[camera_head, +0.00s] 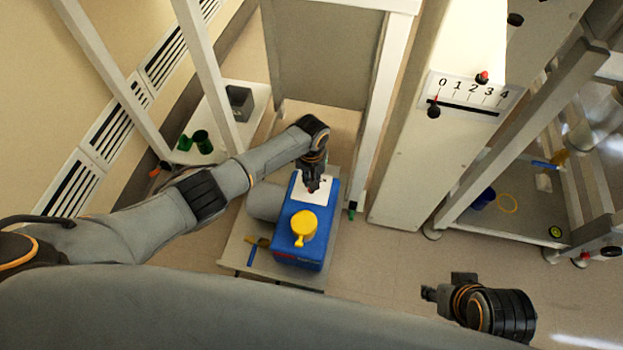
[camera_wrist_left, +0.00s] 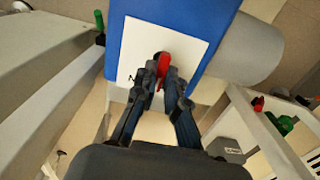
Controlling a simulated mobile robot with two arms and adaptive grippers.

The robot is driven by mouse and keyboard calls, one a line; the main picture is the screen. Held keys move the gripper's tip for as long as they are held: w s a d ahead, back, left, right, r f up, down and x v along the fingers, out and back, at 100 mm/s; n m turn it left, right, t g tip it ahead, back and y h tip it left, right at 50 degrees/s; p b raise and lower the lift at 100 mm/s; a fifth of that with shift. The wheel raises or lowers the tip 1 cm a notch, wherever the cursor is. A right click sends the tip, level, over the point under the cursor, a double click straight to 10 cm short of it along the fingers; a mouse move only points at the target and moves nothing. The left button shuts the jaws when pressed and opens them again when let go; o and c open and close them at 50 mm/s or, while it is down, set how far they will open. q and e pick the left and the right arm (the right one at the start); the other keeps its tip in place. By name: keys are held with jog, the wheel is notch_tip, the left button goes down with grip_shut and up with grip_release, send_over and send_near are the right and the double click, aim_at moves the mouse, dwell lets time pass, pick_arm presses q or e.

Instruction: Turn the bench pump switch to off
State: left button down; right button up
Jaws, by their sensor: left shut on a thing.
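The bench pump is a blue box (camera_head: 296,254) with a grey motor cylinder (camera_head: 264,201) on its left and a yellow knob (camera_head: 303,228) on top. A white plate (camera_head: 326,191) lies on its top; it also shows in the left wrist view (camera_wrist_left: 190,37). On this plate is the red switch (camera_wrist_left: 163,66). My left gripper (camera_head: 312,188) is over the plate; in the left wrist view its fingers (camera_wrist_left: 165,82) are shut on the red switch, hiding part of it. A small dark mark shows beside the switch. My right gripper (camera_head: 430,294) is at the lower right, away from the pump; its finger opening is unclear.
The pump stands on a low bench (camera_head: 240,251) with a small brush (camera_head: 252,250) at its left. Green cups (camera_head: 203,141) and a grey box (camera_head: 238,98) sit on a shelf behind. A white cabinet with a 0–4 scale (camera_head: 470,94) stands to the right. Frame posts flank the bench.

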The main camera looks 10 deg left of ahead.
pick_arm(q)
jog(key=c, duration=1.4)
grip_release()
notch_tip(320, 180, up, 12)
jog(key=shift+f, duration=0.1)
